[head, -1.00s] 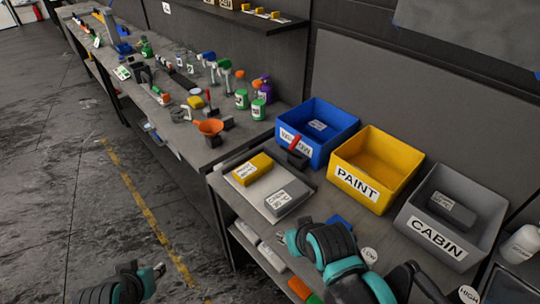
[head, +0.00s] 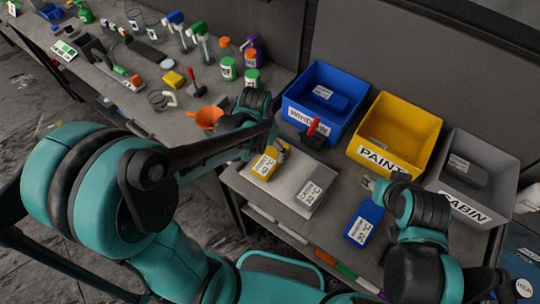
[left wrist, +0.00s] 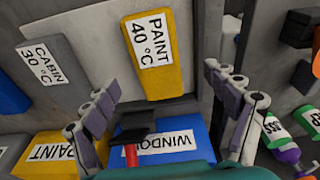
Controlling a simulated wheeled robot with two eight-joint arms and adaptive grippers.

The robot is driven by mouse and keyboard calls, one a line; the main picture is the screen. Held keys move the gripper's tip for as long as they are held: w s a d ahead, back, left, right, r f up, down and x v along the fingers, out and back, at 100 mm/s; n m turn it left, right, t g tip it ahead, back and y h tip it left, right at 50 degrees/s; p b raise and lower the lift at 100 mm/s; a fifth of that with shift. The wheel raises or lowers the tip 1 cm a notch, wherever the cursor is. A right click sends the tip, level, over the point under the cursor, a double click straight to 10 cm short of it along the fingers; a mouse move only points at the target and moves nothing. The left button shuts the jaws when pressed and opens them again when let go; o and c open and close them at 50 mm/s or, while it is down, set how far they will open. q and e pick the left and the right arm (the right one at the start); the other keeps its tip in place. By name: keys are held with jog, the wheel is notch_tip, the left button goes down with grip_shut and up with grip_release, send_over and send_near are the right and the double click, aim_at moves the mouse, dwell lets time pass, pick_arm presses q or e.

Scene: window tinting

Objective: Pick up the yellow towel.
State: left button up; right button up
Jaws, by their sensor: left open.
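The yellow towel (head: 263,168), a folded block with a "PAINT 40 °C" label, lies at the left end of the near table. In the left wrist view the towel (left wrist: 154,58) is ahead, between the lines of the two fingers. My left gripper (head: 281,150) is at the towel's far edge in the head view, and its fingers (left wrist: 162,82) are spread with nothing between the pads. My right gripper (head: 374,185) is by the blue towel (head: 365,220); its jaw state is unclear.
A grey towel (head: 311,194) lies right of the yellow one. Blue (head: 293,112), yellow (head: 395,163) and grey (head: 480,205) bins stand behind. A red-handled tool (head: 312,130) stands before the blue bin.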

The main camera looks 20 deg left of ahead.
aim_at(271, 157)
pick_arm(q)
jog(key=f+b, duration=0.1)
jog(key=f, duration=0.1)
jog(key=w+f+b, duration=0.1)
jog(key=f, duration=0.2)
jog(key=d+f+b, duration=0.1)
jog(key=f, duration=0.1)
jog(key=shift+w+d+f, duration=0.1)
jog(key=shift+w+f, duration=0.2)
jog(key=shift+r, duration=0.1)
jog(key=c, duration=1.4)
